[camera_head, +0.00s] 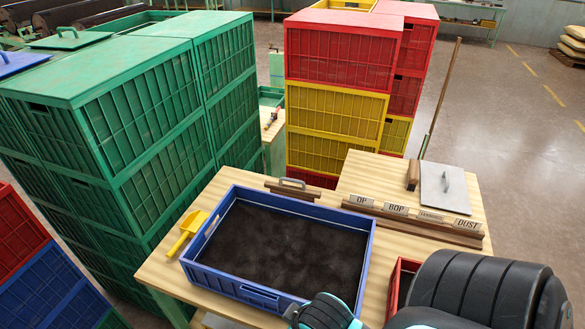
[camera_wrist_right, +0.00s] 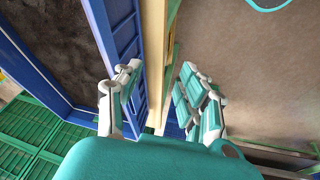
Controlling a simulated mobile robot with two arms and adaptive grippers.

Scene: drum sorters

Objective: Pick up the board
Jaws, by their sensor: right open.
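A grey square board with a handle (camera_head: 448,190) lies on the right part of the wooden table. A narrow brown wooden piece with a metal handle (camera_head: 292,188) stands just behind the blue crate; I cannot tell which of the two is the board meant. My right gripper (camera_wrist_right: 158,75) is open and empty. Its fingers are either side of the blue crate's outer wall and the table edge in the right wrist view; I cannot tell whether they touch. In the head view only part of it shows (camera_head: 325,313), at the crate's near right corner. My left gripper is not in view.
The blue crate (camera_head: 366,248), filled with dark material, takes up much of the table (camera_head: 390,255). A yellow scoop (camera_head: 187,234) lies left of it. A labelled wooden rail (camera_head: 412,226) and a red bin (camera_head: 398,285) are right. Stacked green crates (camera_head: 150,110) stand left.

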